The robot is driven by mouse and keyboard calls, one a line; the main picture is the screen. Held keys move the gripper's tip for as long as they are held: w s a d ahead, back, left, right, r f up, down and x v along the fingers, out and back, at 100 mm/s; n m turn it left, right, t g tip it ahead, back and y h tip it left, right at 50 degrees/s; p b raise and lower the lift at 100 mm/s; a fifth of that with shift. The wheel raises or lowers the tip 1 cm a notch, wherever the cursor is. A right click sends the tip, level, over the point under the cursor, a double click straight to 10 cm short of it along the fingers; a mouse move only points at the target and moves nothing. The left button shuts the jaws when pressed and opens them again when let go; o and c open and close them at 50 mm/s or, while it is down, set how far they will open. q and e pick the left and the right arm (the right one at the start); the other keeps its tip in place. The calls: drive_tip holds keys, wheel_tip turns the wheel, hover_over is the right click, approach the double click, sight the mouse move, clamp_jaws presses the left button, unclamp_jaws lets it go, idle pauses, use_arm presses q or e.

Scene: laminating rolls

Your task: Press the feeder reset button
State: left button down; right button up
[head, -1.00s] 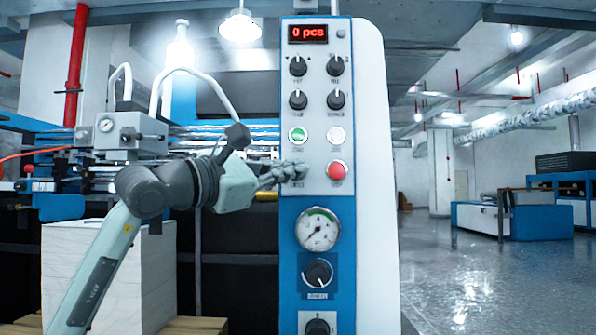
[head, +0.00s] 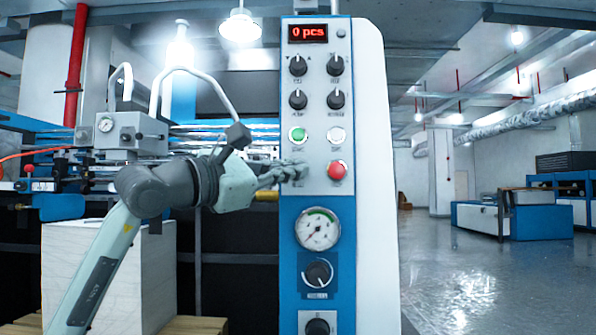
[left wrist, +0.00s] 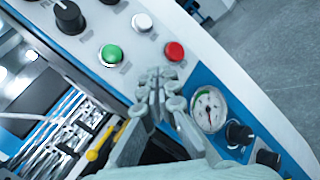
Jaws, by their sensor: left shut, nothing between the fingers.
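The control panel (head: 318,70) stands upright in the middle of the head view. It has a green button (head: 298,134), a white button (head: 336,134) and a red button (head: 337,170). My left gripper (head: 297,172) is shut and empty, its fingertips at the panel below the green button and left of the red one. The fingertips hide that spot, so any button there is covered. In the left wrist view the gripper (left wrist: 160,80) points at the panel, between the green button (left wrist: 111,54) and the red button (left wrist: 174,51). Contact cannot be told. The labels are unreadable.
Several black knobs (head: 298,66) and a red display (head: 308,33) reading "0 pcs" sit above the buttons. A gauge (head: 318,228) and another knob (head: 318,273) sit below. A white stack (head: 150,270) stands at left. The floor at right is open.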

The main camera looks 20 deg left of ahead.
use_arm(q)
drive_tip(key=shift+w, duration=0.1)
drive_tip(key=shift+w+a, duration=0.1)
drive_tip(key=shift+w, duration=0.25)
drive_tip(key=shift+w+a, duration=0.15)
drive_tip(key=shift+w, duration=0.25)
idle(0.9)
drive_tip(key=shift+s, duration=0.1)
drive_tip(key=shift+s+d, duration=0.25)
drive_tip(key=shift+s, duration=0.45)
drive_tip(key=shift+b, duration=0.3)
drive_tip(key=shift+s+d+b, duration=0.15)
drive_tip(key=shift+s+d, duration=0.1)
drive_tip(key=shift+s, duration=0.55)
drive_tip(key=shift+s+d+b, duration=0.2)
drive_tip(key=shift+s, duration=0.6)
drive_tip(key=shift+s+d+b, duration=0.15)
drive_tip(key=shift+s+d, duration=0.1)
drive_tip(key=shift+s, duration=0.55)
drive_tip(key=shift+f, duration=0.1)
